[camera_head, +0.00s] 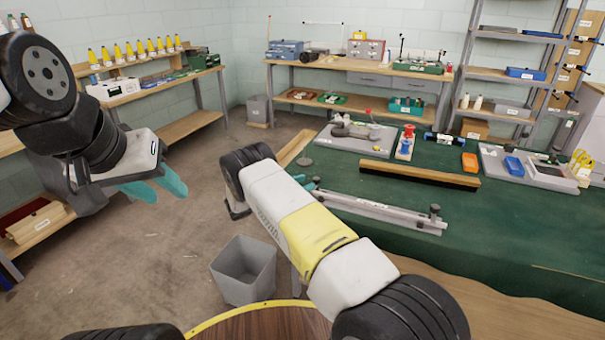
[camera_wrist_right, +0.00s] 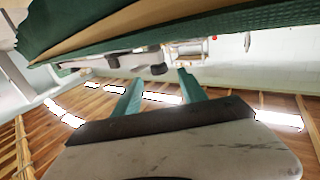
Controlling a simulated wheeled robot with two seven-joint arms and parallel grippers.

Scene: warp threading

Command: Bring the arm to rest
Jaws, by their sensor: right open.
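My left gripper (camera_head: 173,199) hangs in free air at the left of the head view, over the floor. Its two teal fingers are apart with nothing between them. My right arm crosses the middle of the head view and mostly hides its gripper there. In the right wrist view, my right gripper (camera_wrist_right: 160,82) is open and empty, its two teal fingers apart. That view is upside down, with the ceiling low in the picture and the green table edge (camera_wrist_right: 120,32) at the top.
The green-covered table (camera_head: 480,230) at the right holds a metal rail with knobs (camera_head: 375,208), a wooden bar (camera_head: 420,174), an orange block (camera_head: 469,162) and a grey board (camera_head: 527,178). A grey bin (camera_head: 243,275) stands on the floor below my right arm. The floor at left is clear.

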